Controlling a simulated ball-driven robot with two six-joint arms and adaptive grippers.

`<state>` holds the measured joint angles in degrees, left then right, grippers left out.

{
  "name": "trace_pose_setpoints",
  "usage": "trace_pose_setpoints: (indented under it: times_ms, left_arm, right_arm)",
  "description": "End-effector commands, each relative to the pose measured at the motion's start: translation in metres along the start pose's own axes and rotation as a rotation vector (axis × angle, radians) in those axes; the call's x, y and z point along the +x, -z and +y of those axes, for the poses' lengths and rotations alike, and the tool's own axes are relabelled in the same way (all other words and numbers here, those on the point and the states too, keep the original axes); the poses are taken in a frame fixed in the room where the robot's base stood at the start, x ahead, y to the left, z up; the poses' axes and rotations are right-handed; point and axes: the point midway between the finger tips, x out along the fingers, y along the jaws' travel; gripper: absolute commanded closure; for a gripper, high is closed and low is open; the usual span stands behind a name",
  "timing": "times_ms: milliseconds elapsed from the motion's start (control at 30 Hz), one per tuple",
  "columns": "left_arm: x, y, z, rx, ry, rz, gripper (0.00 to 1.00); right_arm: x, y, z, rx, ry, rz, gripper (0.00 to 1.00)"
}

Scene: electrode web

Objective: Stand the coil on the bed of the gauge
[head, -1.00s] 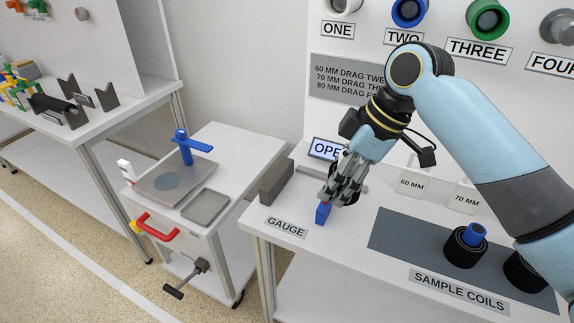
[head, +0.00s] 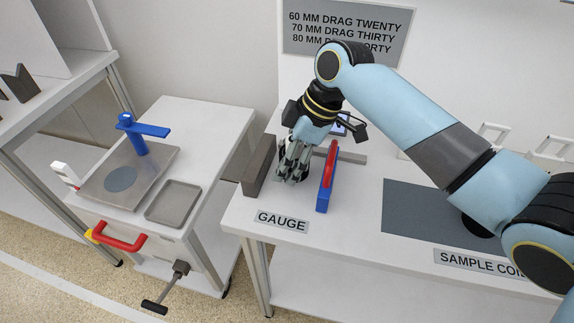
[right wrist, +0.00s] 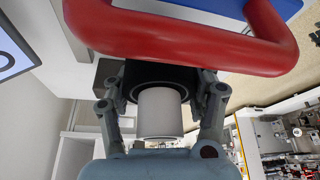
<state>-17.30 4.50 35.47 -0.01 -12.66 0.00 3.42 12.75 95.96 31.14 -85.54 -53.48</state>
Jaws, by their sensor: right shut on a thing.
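My right gripper (head: 292,177) is shut on a coil, over the gauge between the brown-grey block and the blue jaw. In the right wrist view the coil is a black ring (right wrist: 150,76) around a pale grey core (right wrist: 160,113), between the fingers (right wrist: 162,100). In the head view the fingers hide the coil, and I cannot tell whether it touches the bed. The gauge has a brown-grey block (head: 260,166) on the left and a blue jaw (head: 323,198) with a red handle (head: 329,163) on the right. My left gripper is out of view.
The handle (right wrist: 180,38) passes close in front of the coil in the right wrist view. A grey mat (head: 420,215) lies right of the gauge, with a dark coil (head: 480,231) partly behind my arm. A cart (head: 205,118) stands left, across a gap.

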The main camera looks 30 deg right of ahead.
Motion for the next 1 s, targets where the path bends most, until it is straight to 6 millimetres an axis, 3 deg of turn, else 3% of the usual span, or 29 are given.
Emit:
trace_pose_setpoints:
  times_ms: [167,467,500,600,667,1000]
  left_arm:
    - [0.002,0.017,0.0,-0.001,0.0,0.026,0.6]
    - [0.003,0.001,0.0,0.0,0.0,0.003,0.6]
    - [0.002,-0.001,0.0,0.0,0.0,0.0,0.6]
    - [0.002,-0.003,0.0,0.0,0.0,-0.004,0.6]
    - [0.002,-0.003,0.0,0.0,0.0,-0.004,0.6]
    - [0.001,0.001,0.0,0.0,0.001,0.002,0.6]
  right_arm:
    - [0.019,-0.008,0.0,0.0,0.0,0.0,0.86]
    - [0.021,-0.009,0.0,0.0,0.0,0.0,0.86]
    - [0.021,-0.009,0.0,0.001,0.0,0.0,0.41]
    - [0.021,-0.009,0.0,0.001,0.0,0.0,0.28]
    - [0.021,-0.009,0.0,0.001,0.0,0.0,0.2]
    - [0.016,-0.007,0.0,-0.001,0.0,0.0,0.19]
